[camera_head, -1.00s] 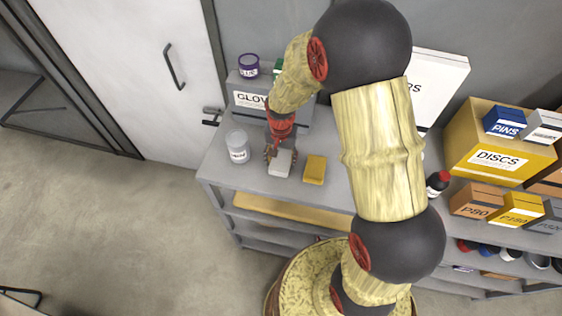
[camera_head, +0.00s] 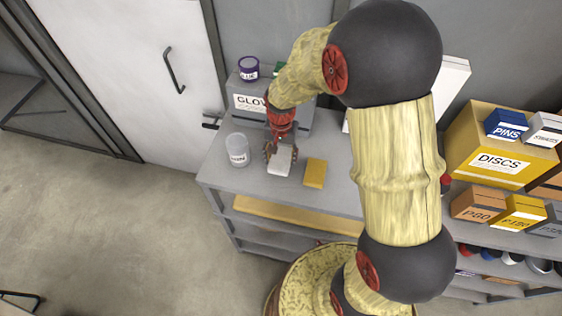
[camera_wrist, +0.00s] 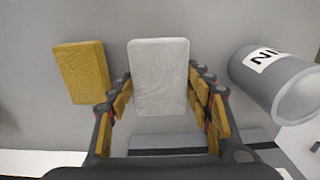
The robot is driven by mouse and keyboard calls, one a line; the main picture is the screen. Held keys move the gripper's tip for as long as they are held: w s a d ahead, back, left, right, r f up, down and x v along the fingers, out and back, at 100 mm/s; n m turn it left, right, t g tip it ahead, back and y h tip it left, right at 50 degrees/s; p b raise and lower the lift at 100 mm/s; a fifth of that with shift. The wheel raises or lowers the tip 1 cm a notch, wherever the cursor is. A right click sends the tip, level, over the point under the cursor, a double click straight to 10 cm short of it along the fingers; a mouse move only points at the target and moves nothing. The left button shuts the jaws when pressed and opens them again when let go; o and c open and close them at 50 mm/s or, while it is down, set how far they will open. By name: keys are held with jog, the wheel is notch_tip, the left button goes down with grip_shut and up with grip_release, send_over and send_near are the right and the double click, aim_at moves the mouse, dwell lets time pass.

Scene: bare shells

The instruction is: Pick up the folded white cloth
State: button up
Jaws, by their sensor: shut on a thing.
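The folded white cloth (camera_head: 281,162) is a small pale block at the front of the grey shelf top. It also shows in the wrist view (camera_wrist: 158,75), between my two fingers. My gripper (camera_head: 280,152) comes down from behind it with a finger along each side. In the wrist view my gripper (camera_wrist: 160,88) is shut on the cloth. I cannot tell whether the cloth's underside is clear of the shelf.
A folded yellow cloth (camera_head: 315,173) lies close on the right. A pale labelled jar (camera_head: 237,150) stands on the left. The grey gloves box (camera_head: 245,103) is behind. Bare shelf top (camera_head: 262,187) shows in front.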

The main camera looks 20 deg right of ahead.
jog(key=s+r, duration=0.1)
jog(key=s+a+r, duration=0.1)
jog(key=s+r, duration=0.2)
jog(key=r, duration=0.1)
jog(key=shift+s+a+r, duration=0.2)
jog(key=shift+s+a, duration=0.05)
jog(key=shift+a, duration=0.15)
jog(key=s+a+r+b, duration=0.1)
jog(key=s+a+r, duration=0.2)
jog(key=s, duration=0.5)
jog(key=shift+s+a+r, duration=0.15)
jog(key=shift+a+r, duration=0.05)
jog(key=shift+r, duration=0.2)
jog(key=o, duration=0.6)
jog(key=c, duration=0.5)
